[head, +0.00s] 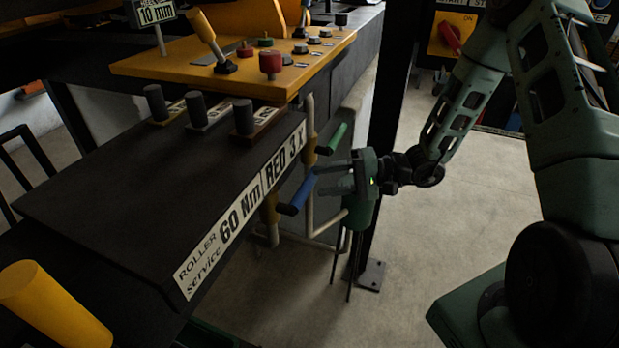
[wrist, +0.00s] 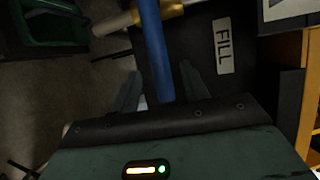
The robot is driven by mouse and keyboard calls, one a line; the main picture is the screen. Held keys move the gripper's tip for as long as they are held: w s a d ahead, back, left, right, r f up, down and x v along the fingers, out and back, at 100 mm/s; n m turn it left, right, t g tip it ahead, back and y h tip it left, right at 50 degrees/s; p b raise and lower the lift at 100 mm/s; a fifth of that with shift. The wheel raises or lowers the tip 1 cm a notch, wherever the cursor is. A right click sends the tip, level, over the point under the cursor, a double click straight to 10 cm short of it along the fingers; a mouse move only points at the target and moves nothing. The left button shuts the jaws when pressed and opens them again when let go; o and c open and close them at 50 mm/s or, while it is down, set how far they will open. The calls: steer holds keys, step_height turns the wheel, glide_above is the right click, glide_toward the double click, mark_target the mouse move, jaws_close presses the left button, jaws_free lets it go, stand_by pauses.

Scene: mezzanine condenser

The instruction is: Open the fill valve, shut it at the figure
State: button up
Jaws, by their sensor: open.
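A blue lever handle (head: 297,196) sticks out from a pipe below the right edge of the black bench. In the wrist view the blue handle (wrist: 155,50) runs down between my fingers, beside a plate marked FILL (wrist: 223,46). My gripper (head: 322,180) is open, with its fingers on either side of the handle's outer end. The fingers also show in the wrist view (wrist: 160,88), apart from each other. Whether either finger touches the handle is unclear. A display sign (head: 155,11) reads 10 mm; its top line is cut off.
A green lever handle (head: 331,139) sits just above the blue one. Pale pipes (head: 326,228) run below. A dark post (head: 388,130) stands behind my gripper. A yellow control panel (head: 190,60) lies above the black bench (head: 110,185).

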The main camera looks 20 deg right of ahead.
mark_target(310, 184)
steer(key=shift+p+x, duration=0.4)
steer(key=shift+x, duration=1.8)
jaws_close()
steer(key=shift+f, duration=0.1)
steer(key=s+a+f+m+t+y+b, duration=0.4)
steer(key=f+m, duration=0.4)
steer(key=m, duration=1)
steer(key=shift+s+a+f+t+b, duration=0.4)
steer(key=shift+s+a+t+b, duration=0.05)
steer(key=shift+s+a+t, duration=0.45)
